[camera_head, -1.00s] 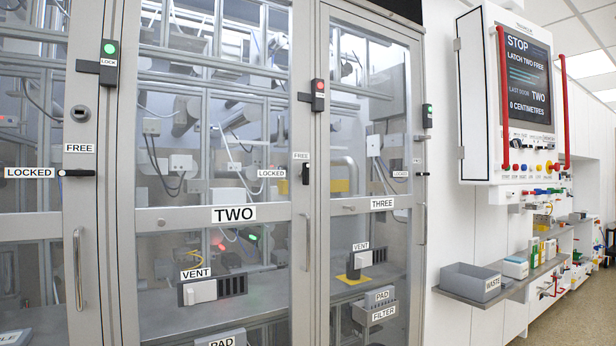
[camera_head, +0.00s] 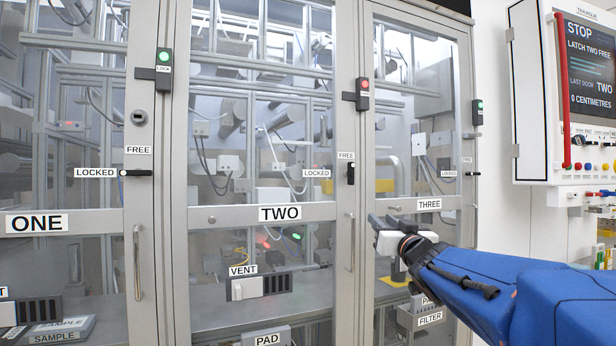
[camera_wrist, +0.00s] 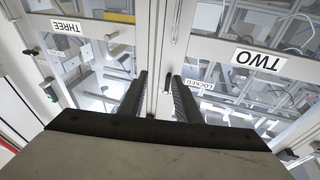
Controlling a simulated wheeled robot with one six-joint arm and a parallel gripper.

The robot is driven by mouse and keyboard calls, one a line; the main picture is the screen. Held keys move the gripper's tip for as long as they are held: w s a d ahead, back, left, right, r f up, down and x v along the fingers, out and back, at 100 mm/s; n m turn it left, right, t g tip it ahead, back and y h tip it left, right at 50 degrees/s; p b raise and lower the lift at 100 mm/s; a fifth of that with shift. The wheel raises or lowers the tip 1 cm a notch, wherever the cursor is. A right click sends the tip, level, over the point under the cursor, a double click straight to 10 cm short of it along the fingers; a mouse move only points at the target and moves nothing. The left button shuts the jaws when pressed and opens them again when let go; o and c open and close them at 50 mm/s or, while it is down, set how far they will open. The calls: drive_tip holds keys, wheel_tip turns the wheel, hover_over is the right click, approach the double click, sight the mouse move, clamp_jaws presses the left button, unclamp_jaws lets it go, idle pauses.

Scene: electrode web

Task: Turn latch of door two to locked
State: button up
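Door two's black latch (camera_head: 350,173) stands upright on the frame right of door two, below its FREE label (camera_head: 346,156). The LOCKED label (camera_head: 316,173) is to its left. My gripper (camera_head: 384,222) is below and right of the latch in the head view, apart from it, in front of door three's left side. In the wrist view, my gripper (camera_wrist: 160,76) has its two dark fingers spread with nothing held. The small dark latch (camera_wrist: 167,84) shows beyond and between them, beside the LOCKED label (camera_wrist: 198,85). The display (camera_head: 587,70) reads LATCH TWO FREE.
Door one's latch (camera_head: 138,173) lies horizontal at its LOCKED label. Door two's lamp box (camera_head: 362,92) glows red; door one's box (camera_head: 164,65) glows green. A vertical door handle (camera_head: 350,242) stands below door two's latch. Space before door two is clear.

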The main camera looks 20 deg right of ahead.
wheel_tip(320, 180, up, 5)
drive_tip(key=d+n+t+y, duration=0.1)
drive_tip(key=n+t+y, duration=0.1)
drive_tip(key=n+y, duration=0.1)
drive_tip(key=y, duration=0.1)
approach(353, 173)
drive_tip(key=shift+t, duration=0.4)
drive_tip(key=x, duration=0.9)
drive_tip(key=shift+w+f, duration=0.2)
drive_tip(key=shift+f, duration=0.1)
drive_tip(key=shift+n+y, duration=0.3)
drive_tip(key=shift+y, duration=0.1)
clamp_jaws()
